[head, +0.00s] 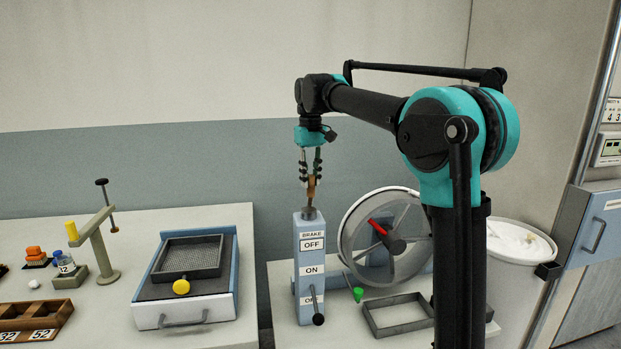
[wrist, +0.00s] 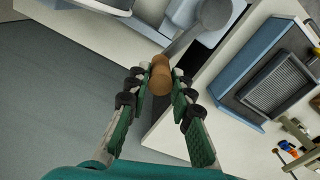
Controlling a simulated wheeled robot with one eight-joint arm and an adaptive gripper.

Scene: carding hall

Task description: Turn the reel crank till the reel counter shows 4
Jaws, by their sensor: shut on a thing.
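A reel (head: 385,238) with a pale rim, spokes and a red mark near its hub stands right of a blue-grey post labelled BRAKE (head: 308,266). My gripper (head: 311,180) points down above this post, shut on a brown wooden handle (head: 311,188). In the wrist view, the handle (wrist: 160,76) lies between my fingertips (wrist: 158,88). It joins a grey crank arm (wrist: 185,42) that runs to the upper right. I cannot tell how the arm connects to the reel. I cannot make out a reel counter.
A lever with a black knob (head: 318,319) is on the post's front, partly covering its lowest label. A grey frame (head: 398,314) and a green piece (head: 358,294) lie below the reel. A white tub (head: 521,247) is at right. A sieve unit (head: 187,276) sits on the left table.

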